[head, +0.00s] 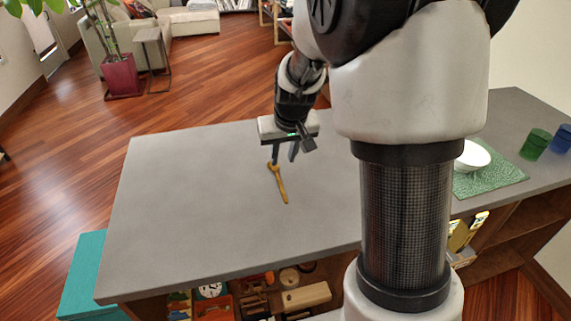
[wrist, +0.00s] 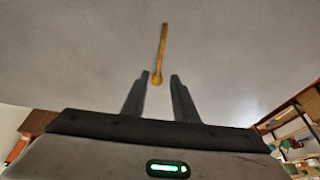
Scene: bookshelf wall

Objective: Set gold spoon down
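The gold spoon (head: 281,187) appears to lie on the grey countertop (head: 190,190), its handle pointing toward the near edge in the head view. My gripper (head: 284,161) is at the spoon's bowl end, pointing down at the counter. In the wrist view the two fingers are spread apart, and the bowl end of the spoon (wrist: 163,45) shows between the fingertips with a gap on each side. The fingers do not appear to press on it. Whether the spoon touches the counter along its whole length is hard to tell.
A white bowl (head: 472,156) sits on a green mat (head: 497,179) at the right, near a green glass (head: 535,144) and a blue glass (head: 562,139). Shelves with several items sit under the counter. The counter's left part is clear. My arm hides its middle right.

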